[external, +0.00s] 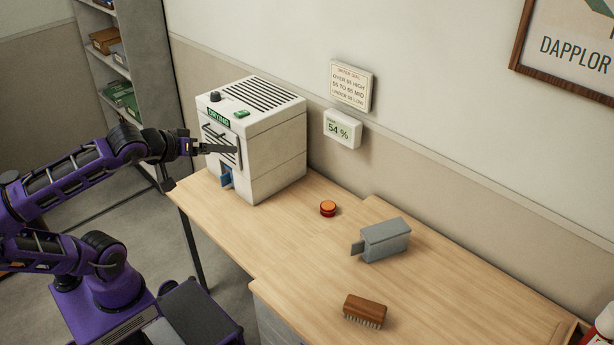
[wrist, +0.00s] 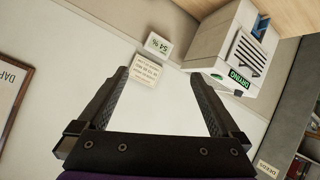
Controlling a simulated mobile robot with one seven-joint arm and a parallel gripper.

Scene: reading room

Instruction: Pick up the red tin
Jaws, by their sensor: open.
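A small round red tin with an orange top (external: 328,208) sits on the wooden table, to the right of the white machine, in the external view. It does not show in the wrist view. My gripper (external: 232,149) is raised in front of the white machine's face, left of the tin and well apart from it. In the wrist view my gripper (wrist: 159,76) has its two fingers wide apart with nothing between them. I cannot tell from the external view whether the fingers touch the machine.
The white drying machine (external: 275,154) stands at the table's back left; it also shows in the wrist view (wrist: 211,49). A grey metal box (external: 387,240) and a wooden brush (external: 365,309) lie right of the tin. The table (external: 300,250) is bare around the tin.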

